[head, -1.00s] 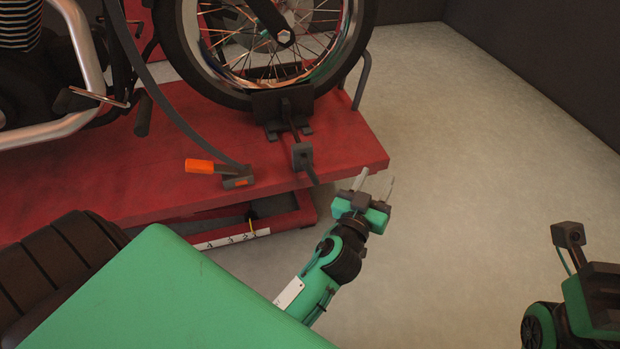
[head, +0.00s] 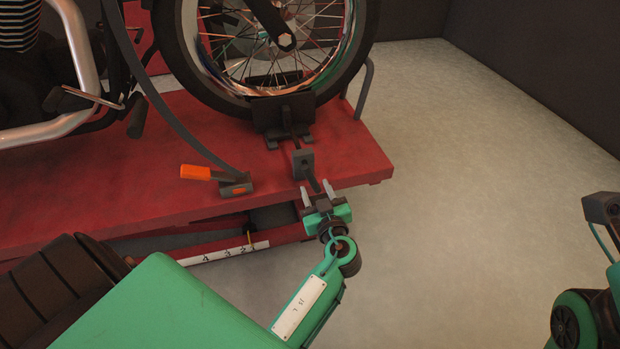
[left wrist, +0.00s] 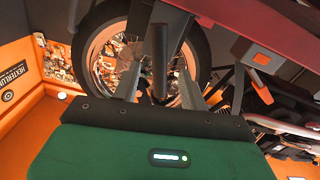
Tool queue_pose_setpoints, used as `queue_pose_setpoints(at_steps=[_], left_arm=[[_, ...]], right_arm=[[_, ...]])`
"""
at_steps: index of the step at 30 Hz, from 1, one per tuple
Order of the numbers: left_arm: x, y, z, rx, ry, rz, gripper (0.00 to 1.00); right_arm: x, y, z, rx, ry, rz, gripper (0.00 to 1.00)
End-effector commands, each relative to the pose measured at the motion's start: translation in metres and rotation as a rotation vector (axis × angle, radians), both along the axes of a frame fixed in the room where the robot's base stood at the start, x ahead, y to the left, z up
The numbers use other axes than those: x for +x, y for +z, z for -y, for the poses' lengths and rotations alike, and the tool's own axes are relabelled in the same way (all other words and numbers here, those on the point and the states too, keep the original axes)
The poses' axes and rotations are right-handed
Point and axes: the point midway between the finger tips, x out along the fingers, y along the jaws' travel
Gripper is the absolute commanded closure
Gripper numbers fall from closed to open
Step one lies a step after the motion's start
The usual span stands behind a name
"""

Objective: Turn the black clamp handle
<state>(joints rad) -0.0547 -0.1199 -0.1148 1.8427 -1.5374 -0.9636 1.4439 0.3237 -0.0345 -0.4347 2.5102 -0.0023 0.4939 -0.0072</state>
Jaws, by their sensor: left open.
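The black clamp handle (head: 311,181) is a short dark rod that slants down from a grey clamp block (head: 302,164) at the front edge of the red lift. My left gripper (head: 316,190) is open, with its two fingers pointing up toward the block and the handle's lower end between them. In the left wrist view, the handle (left wrist: 160,62) stands upright between the spread fingers (left wrist: 160,88), with a gap on each side. Whether the handle touches a finger deeper in cannot be told. Only a dark and green part of my right arm shows at the right edge.
A motorcycle wheel (head: 345,60) stands in a black wheel chock (head: 282,112) on the red lift platform (head: 225,130). The grey floor (head: 450,190) to the right is clear.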

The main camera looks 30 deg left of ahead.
Motion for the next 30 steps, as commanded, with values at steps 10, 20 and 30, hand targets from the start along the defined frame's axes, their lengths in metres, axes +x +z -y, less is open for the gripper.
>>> queue_pose_setpoints(at_steps=[10, 20, 30], left_arm=[[0.036, -0.001, -0.041, 0.001, -0.002, 0.001, 0.56], [0.040, 0.000, -0.046, 0.000, -0.001, -0.001, 0.56], [0.040, 0.000, -0.046, 0.000, -0.001, -0.001, 1.00]], right_arm=[[-0.001, 0.002, 0.002, 0.014, 0.004, 0.013, 0.64], [-0.003, 0.005, 0.003, 0.017, 0.003, 0.023, 0.64], [-0.003, 0.005, 0.003, 0.021, 0.004, 0.022, 0.64]])
